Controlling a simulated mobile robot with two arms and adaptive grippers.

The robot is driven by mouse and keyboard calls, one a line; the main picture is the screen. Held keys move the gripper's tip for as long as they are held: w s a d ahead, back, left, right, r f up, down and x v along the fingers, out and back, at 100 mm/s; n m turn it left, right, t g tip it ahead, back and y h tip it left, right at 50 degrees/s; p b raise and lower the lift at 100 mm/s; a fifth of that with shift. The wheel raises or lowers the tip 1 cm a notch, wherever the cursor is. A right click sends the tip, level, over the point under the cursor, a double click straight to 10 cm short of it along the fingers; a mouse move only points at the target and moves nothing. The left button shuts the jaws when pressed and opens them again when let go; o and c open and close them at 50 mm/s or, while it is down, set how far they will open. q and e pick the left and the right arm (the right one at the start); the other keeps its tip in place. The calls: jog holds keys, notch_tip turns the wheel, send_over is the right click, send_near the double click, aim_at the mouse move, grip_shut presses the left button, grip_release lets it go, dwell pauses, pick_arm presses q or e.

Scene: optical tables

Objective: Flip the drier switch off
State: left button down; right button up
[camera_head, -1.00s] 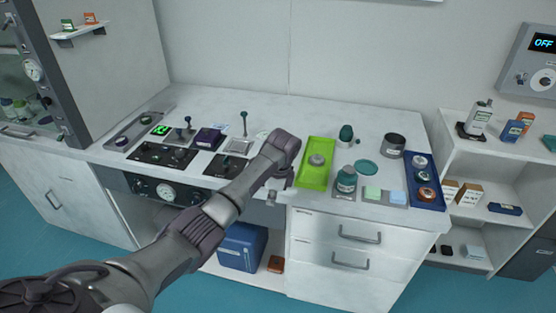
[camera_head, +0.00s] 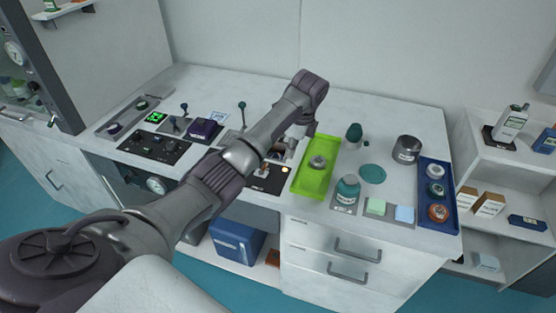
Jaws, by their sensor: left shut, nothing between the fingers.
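My left arm reaches from the lower left across the bench. Its wrist bends down behind the small black panel (camera_head: 268,180), and the left gripper (camera_head: 284,151) is shut and empty, low above the bench by the panel's far edge. The panel shows a small orange-and-white spot and a pale light; the arm hides its left part. A wider black control panel (camera_head: 155,147) with several knobs lies further left. No label names the drier switch, so I cannot tell which control it is. I cannot tell whether the gripper touches anything. My right gripper is out of view.
A lime-green tray (camera_head: 314,181) with a grey knob-like item lies just right of the gripper.

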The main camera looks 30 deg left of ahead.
aim_at(280, 179)
pick_arm(q)
jog(key=f, duration=0.3)
jog(key=a+f+p, duration=0.1)
jog(key=f, duration=0.2)
jog(key=s+a+f, duration=0.1)
jog(key=f, duration=0.2)
jog(key=shift+s+f+p, duration=0.1)
jog(key=shift+f+p, duration=0.1)
jog(key=shift+p, duration=0.2)
jog(key=shift+s+a+r+p, duration=0.1)
jog(key=shift+a+r+p, duration=0.3)
jog(key=shift+a, duration=0.2)
jog(key=shift+s+a+r+p, duration=0.1)
jog(key=shift+a+r+p, duration=0.25)
jog(key=shift+a, duration=0.2)
jog(key=shift+s+a+r, duration=0.2)
jog(key=shift+a, duration=0.25)
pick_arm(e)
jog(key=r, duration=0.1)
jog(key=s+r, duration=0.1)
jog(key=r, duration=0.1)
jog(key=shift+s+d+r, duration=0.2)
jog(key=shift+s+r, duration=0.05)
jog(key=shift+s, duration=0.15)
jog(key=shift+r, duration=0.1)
